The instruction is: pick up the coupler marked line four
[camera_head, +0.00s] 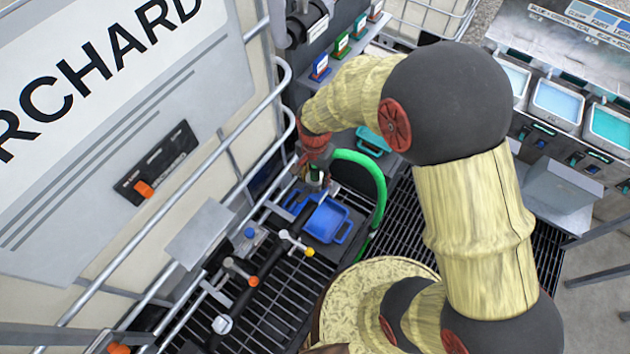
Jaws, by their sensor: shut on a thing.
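My gripper (315,184) is at the left centre, pointing down over a blue tray (327,222) on the dark grating. It is shut on a small coupler, largely hidden by the fingers and wrist. A green hose (372,178) curves from beside the gripper to the right and down to the grating. It appears to belong to the held coupler, but the join is hidden. No line number can be read on the coupler.
A dark manifold pipe with a yellow-tipped valve (296,243) and an orange-tipped valve (240,271) lies left of the tray. A tubular rail (219,149) and a white tote wall stand left. Coloured tags (320,68) line the back shelf. Liquid-filled bins (557,102) stand right.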

